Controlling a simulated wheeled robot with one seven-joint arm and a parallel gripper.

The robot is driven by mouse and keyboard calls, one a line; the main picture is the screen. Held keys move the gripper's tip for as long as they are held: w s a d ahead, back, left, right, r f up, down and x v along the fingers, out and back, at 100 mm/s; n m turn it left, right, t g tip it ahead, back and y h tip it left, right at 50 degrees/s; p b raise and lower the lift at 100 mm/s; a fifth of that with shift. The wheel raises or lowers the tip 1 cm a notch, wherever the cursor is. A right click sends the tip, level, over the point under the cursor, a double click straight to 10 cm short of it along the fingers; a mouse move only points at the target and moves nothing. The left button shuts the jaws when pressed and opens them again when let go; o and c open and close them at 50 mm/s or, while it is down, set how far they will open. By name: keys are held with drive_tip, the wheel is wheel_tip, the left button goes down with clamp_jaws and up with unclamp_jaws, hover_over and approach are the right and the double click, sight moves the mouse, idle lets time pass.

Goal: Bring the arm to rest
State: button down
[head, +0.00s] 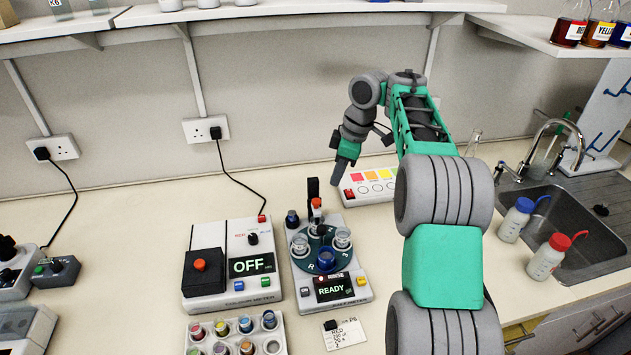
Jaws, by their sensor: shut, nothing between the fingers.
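My arm reaches from the bottom right of the head view up over the bench and bends down to the left. My gripper (339,177) points down above the bench, behind the READY machine (332,290) and near the left end of the white panel with coloured squares (366,188). Its fingers are together and nothing shows between them. I cannot tell how high it is above the bench. My arm hides the right end of the panel.
The colour meter (205,300) reads OFF. A vial rack (275,338) and a label card (345,333) are at the front. A sink (575,215), wash bottles (515,220) and a tap stand right. Shelves (270,12) run above.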

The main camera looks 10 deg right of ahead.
drive_tip(key=p+v, duration=0.1)
drive_tip(key=v, duration=0.1)
drive_tip(key=shift+d+r, duration=0.1)
drive_tip(key=shift+r, duration=0.25)
